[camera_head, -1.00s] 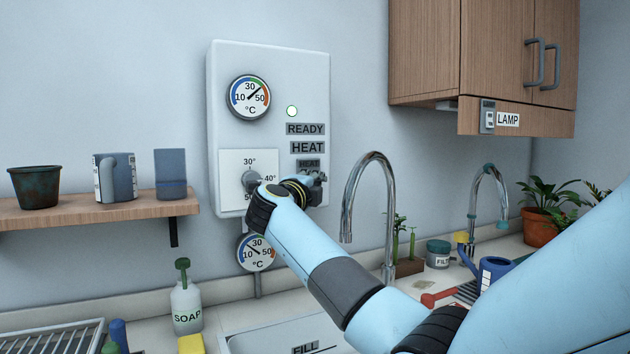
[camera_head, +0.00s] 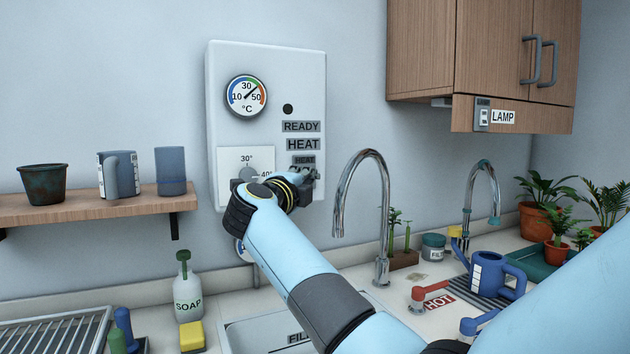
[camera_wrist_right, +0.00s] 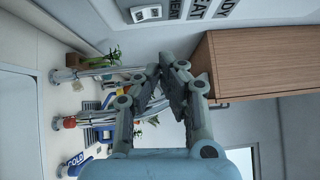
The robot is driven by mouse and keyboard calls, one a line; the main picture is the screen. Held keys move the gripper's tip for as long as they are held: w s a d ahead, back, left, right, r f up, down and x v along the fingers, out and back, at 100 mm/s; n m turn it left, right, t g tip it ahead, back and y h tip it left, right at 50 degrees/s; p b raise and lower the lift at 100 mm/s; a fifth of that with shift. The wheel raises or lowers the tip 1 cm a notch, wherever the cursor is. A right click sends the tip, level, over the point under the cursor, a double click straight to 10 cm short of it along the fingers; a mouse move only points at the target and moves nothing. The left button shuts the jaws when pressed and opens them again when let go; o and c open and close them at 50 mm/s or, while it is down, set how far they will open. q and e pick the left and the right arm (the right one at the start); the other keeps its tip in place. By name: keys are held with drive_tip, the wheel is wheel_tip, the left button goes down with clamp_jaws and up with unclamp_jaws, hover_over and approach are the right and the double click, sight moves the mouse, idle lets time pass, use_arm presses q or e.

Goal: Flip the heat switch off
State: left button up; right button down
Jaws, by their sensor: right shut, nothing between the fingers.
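The heat switch (camera_wrist_right: 146,13) is a small pale rocker on the white wall box, and shows at the top of the right wrist view. In the head view its dark HEAT plate (camera_head: 302,160) shows, but my right gripper (camera_head: 305,182) covers most of the rocker below. The white heater box (camera_head: 290,75) has READY and HEAT labels and a dark round indicator (camera_head: 288,109). In the right wrist view my right gripper (camera_wrist_right: 158,72) is shut with nothing between its fingertips, apart from the switch in that picture. My left gripper is out of view.
A temperature dial (camera_head: 249,172) sits left of the gripper, partly hidden. A tall chrome faucet (camera_head: 362,160) rises to the right. A wooden shelf (camera_head: 80,209) with pot and cups is at left, and a wooden cabinet (camera_head: 480,45) at upper right.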

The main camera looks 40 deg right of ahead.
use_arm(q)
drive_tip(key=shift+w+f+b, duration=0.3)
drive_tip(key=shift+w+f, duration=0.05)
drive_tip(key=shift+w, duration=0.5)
use_arm(e)
drive_tip(key=v, duration=0.3)
drive_tip(key=r+v, duration=0.1)
drive_tip(key=v, duration=0.1)
drive_tip(key=shift+s+a, duration=0.1)
drive_tip(key=shift+s, duration=0.2)
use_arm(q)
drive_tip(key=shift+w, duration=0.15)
